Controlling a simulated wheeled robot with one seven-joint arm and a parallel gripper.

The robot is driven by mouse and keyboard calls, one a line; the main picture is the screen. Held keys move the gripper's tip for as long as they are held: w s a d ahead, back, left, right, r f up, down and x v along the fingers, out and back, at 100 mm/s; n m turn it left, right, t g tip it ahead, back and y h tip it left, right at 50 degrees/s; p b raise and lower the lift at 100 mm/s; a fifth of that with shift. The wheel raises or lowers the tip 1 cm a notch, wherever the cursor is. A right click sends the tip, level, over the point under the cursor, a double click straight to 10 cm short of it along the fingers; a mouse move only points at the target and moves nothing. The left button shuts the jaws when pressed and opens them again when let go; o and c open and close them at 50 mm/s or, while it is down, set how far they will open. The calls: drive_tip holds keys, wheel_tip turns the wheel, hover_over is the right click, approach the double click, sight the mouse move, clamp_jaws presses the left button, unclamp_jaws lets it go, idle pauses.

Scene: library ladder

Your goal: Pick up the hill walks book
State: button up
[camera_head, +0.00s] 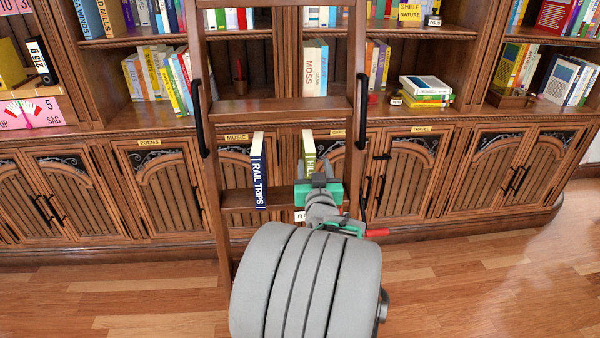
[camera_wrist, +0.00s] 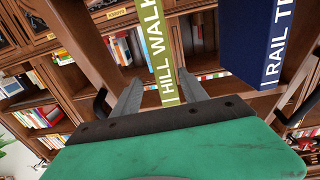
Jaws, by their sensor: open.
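The hill walks book (camera_head: 308,143) is a slim olive-green book with white spine lettering, upright on a low step of the wooden ladder. My gripper (camera_head: 320,176) is in front of it and hides its lower part in the head view. In the wrist view, the green spine (camera_wrist: 154,45) shows between the two grey fingers of my gripper (camera_wrist: 160,88). The fingers are apart and stand one to each side of the spine. I cannot tell how far they reach along the book, and I see no grip on it.
The dark blue Rail Trips book (camera_head: 258,172) stands on the same step to the left; in the wrist view it (camera_wrist: 262,40) is close on the right. Ladder rails (camera_head: 215,190) flank the step, with black handles (camera_head: 196,118). Bookshelves and cabinet doors lie behind.

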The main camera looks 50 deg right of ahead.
drive_tip(key=x, duration=0.2)
drive_tip(key=p+x, duration=0.1)
drive_tip(key=x, duration=0.4)
drive_tip(key=shift+w+a+r, duration=0.15)
drive_tip(key=shift+w+a, duration=0.1)
drive_tip(key=shift+w, duration=0.2)
clamp_jaws()
idle(0.6)
drive_tip(key=shift+r, duration=0.15)
